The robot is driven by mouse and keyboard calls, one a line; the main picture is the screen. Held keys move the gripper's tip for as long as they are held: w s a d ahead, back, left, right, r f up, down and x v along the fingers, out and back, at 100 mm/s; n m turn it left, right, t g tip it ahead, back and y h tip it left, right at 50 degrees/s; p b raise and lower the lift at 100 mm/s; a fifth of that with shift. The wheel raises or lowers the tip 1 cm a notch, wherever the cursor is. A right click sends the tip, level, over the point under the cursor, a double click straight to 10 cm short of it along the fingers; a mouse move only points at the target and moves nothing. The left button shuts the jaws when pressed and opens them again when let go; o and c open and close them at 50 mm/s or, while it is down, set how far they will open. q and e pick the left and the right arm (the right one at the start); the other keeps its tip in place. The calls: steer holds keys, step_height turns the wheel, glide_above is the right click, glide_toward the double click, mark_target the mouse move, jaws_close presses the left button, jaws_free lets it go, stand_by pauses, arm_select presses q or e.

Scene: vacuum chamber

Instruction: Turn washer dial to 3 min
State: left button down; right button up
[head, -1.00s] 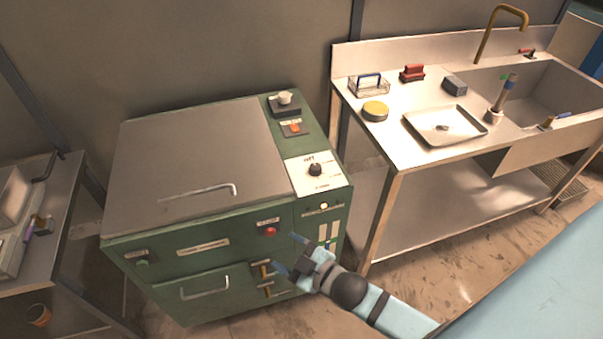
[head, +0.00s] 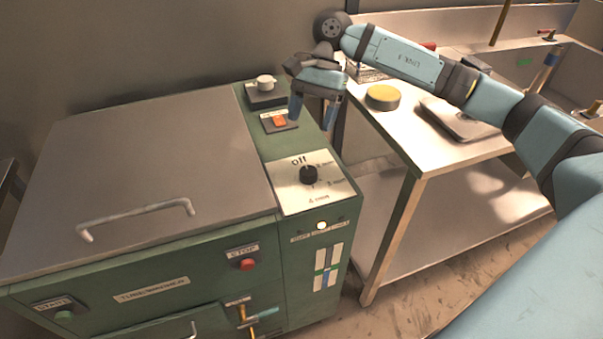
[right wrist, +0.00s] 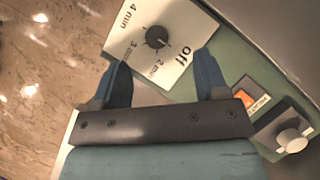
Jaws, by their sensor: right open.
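The washer dial (head: 308,174) is a black round knob on a white plate (head: 290,199) marked off, 2 min, 3 min and 4 min, on top of the green washer. I cannot tell surely which mark it points at. My right gripper (head: 313,112) is above the right side of the washer, behind the dial, pointing down. In the right wrist view the gripper (right wrist: 163,60) is open and empty. Its two blue fingers stand apart, and the dial (right wrist: 157,37) shows beyond and between their tips, not touched. My left gripper is not in view.
Behind the dial are an orange switch (head: 280,121) and a pale knob (head: 265,83) on a dark base. The washer lid (head: 150,150) has a raised handle (head: 138,208). A steel sink table (head: 420,152) with a yellow round tin (head: 383,97) stands at the right.

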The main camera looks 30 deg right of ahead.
mark_target(309, 170)
steer(key=shift+h, duration=0.6)
steer(key=x, duration=0.4)
steer(key=d+x, duration=0.1)
steer(key=x, duration=0.3)
steer(key=d+b+x, duration=0.1)
steer(key=x, duration=0.3)
steer(key=shift+w+f, duration=0.25)
steer(key=shift+f, duration=0.25)
steer(key=c, duration=0.9)
